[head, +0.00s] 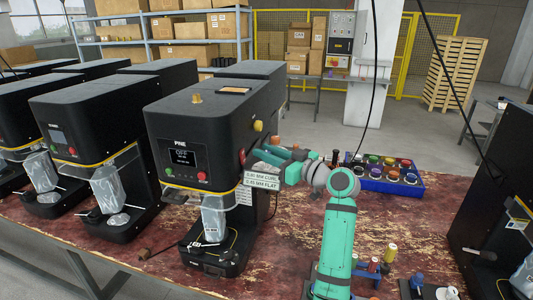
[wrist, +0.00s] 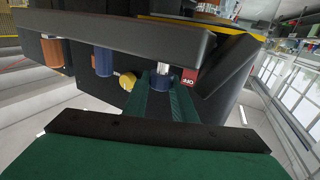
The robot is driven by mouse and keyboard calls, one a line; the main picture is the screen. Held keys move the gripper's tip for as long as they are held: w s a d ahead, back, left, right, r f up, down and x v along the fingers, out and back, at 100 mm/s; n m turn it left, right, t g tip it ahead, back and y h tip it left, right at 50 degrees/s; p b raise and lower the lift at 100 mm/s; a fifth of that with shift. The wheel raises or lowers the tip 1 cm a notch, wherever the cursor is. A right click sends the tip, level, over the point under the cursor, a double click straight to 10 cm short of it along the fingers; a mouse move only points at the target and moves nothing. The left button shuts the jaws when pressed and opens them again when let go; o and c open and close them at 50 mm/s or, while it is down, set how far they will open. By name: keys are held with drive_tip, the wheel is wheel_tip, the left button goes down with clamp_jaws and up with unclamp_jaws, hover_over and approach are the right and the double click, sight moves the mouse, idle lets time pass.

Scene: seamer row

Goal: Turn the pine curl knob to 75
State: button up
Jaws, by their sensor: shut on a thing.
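The black PINE machine (head: 205,120) stands on the bench in the head view; its small screen (head: 182,156) reads OFF. My gripper (head: 256,158) is at the machine's right side. In the wrist view its green fingers (wrist: 164,90) are shut on a small blue knob (wrist: 162,80) with a bright metal shaft. No scale or pointer on this knob can be read, and the fingers hide part of it. A yellow knob (head: 258,126) sits above my gripper on the same side; a yellow knob (wrist: 127,81) also shows beside the fingers in the wrist view.
A card (head: 261,181) reading 0.40 MM CURL, 0.45 MM FLAT hangs just below my gripper. A blue tray (head: 378,185) of coloured round parts lies to the right. More black machines (head: 100,120) stand close on the left.

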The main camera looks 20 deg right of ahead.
drive_tip(key=shift+y, duration=0.3)
drive_tip(key=o, duration=1)
drive_tip(key=shift+o, duration=0.2)
drive_tip(key=v, duration=1)
drive_tip(key=shift+s+d, duration=0.25)
drive_tip(key=shift+s, duration=0.05)
